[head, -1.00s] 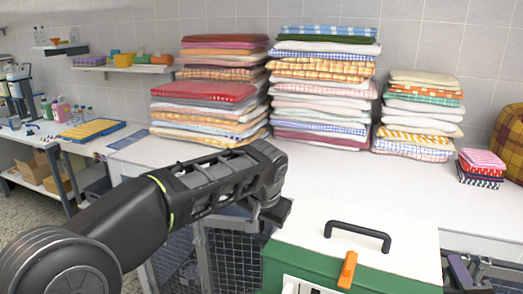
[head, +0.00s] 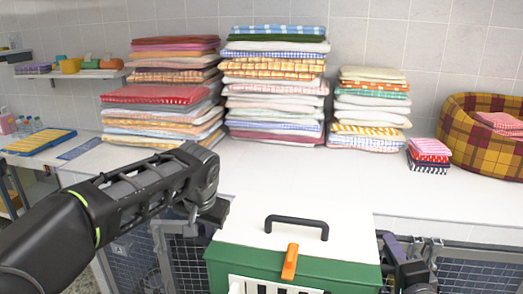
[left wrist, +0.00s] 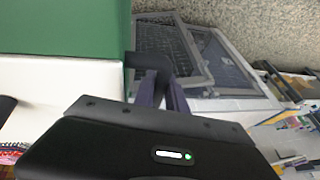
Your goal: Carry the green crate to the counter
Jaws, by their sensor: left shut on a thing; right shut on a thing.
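The green crate (head: 330,272) has a white lid, a black handle and an orange latch. It is upright at the near edge of the counter (head: 290,185), in front of the white top; I cannot tell its clearance. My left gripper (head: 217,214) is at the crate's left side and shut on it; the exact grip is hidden. In the left wrist view the crate's green wall (left wrist: 60,28) is beside the dark fingers (left wrist: 150,72). My right gripper (head: 393,268) is at the crate's right side, shut on it, partly hidden.
Stacks of folded towels (head: 275,85) line the back of the counter. A small towel pile (head: 428,153) and a plaid pet bed (head: 470,125) are at the right. The counter's front middle is bare. Wire cage doors (head: 188,262) are below.

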